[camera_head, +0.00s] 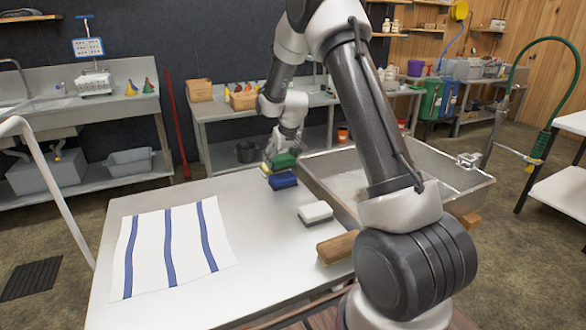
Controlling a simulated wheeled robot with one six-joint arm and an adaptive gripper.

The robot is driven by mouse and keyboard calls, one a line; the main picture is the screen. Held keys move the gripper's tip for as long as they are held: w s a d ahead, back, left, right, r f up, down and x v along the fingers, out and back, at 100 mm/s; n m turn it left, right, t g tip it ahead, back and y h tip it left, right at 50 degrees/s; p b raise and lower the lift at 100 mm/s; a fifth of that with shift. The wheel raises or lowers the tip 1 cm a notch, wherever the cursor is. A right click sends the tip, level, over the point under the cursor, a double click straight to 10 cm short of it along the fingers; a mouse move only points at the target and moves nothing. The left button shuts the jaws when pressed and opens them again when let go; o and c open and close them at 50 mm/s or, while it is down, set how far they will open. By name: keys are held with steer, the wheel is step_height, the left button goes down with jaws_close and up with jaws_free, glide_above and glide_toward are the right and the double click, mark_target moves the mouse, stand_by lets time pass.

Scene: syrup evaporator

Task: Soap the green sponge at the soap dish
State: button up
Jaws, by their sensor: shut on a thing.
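The green sponge (285,160) is at the far end of the white table (262,285), under my gripper (284,152). My gripper points down and is shut on the green sponge; its fingertips are small and partly hidden. A small yellow item (265,169) shows just left of the green sponge, and I cannot tell whether it is a sponge or soap. A blue block-like item (283,181) lies just in front of the green sponge. I cannot make out the soap dish for sure. I cannot tell whether the green sponge touches anything below it.
A white-topped dark block (316,212) and a wooden block (337,247) lie along the table's right side. A striped cloth (145,240) covers the left part. A metal pan (440,190) stands right, behind my arm. The table middle is clear.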

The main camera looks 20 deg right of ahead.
steer(key=w, duration=0.2)
steer(key=w+r, duration=0.1)
steer(key=w, duration=0.3)
steer(key=shift+w+r, duration=0.2)
steer(key=shift+r, duration=0.15)
steer(key=shift+w+d+r, duration=0.1)
steer(key=shift+w+r, duration=0.6)
steer(key=shift+r, duration=0.25)
steer(key=shift+f, duration=2.9)
steer(key=shift+f, duration=0.55)
step_height(320, 180, up, 7)
steer(key=shift+m, duration=0.3)
